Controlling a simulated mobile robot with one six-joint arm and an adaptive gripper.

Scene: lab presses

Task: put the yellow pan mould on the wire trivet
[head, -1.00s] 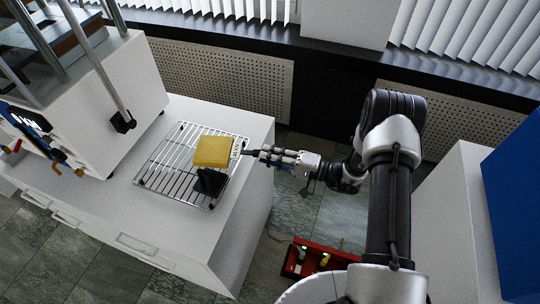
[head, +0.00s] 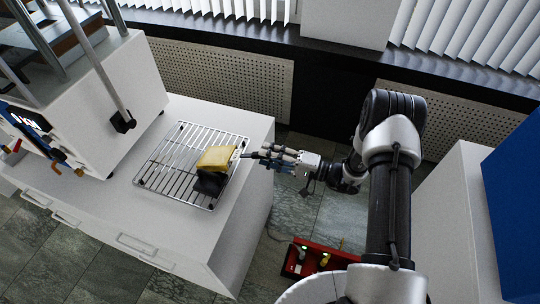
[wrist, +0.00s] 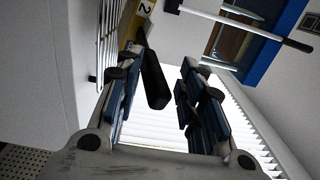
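The yellow pan mould (head: 216,157) is at the right part of the wire trivet (head: 163,180) in the head view and looks tilted. A dark patch or face shows just below it; I cannot tell if all of it rests on the wires. A white label faces my gripper (head: 254,154), which is just right of the mould. In the wrist view my gripper (wrist: 160,68) has its fingers apart. A black handle (wrist: 154,82) is between them, nearer the left finger, with clear space to the right one. Part of the yellow mould (wrist: 127,28) shows beyond it, with a "2" on the label.
The trivet stands on a white cabinet top (head: 256,130). A white press (head: 130,85) with metal columns stands to its left. A red box (head: 300,262) with small items is low down, right of the cabinet. The left part of the trivet is clear.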

